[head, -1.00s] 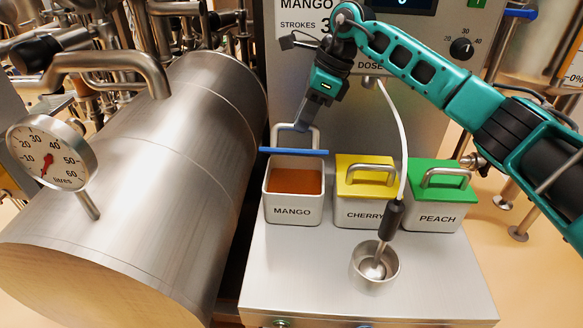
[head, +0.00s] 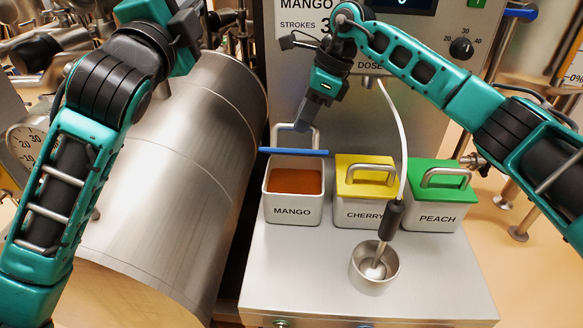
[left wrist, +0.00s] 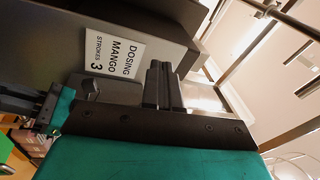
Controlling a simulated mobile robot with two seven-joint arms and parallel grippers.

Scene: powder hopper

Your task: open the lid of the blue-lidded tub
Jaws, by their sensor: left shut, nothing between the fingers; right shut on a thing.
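The MANGO tub (head: 293,210) stands open on the steel counter, with orange-brown powder (head: 295,181) inside. Its blue lid (head: 293,152) is tilted up at the back edge, seen nearly edge-on, with its metal handle (head: 315,138) behind. My right gripper (head: 303,122) is shut on the handle; its fingertips partly cover the handle. My left arm now shows at the left in the head view, over the steel drum. In the left wrist view my left gripper (left wrist: 160,75) is shut and empty, away from the tub.
The yellow-lidded CHERRY tub (head: 365,200) and green-lidded PEACH tub (head: 435,212) stand closed to the right. A steel cup (head: 374,268) with a black-handled tool (head: 391,222) sits in front. The large steel drum (head: 190,150) is at left.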

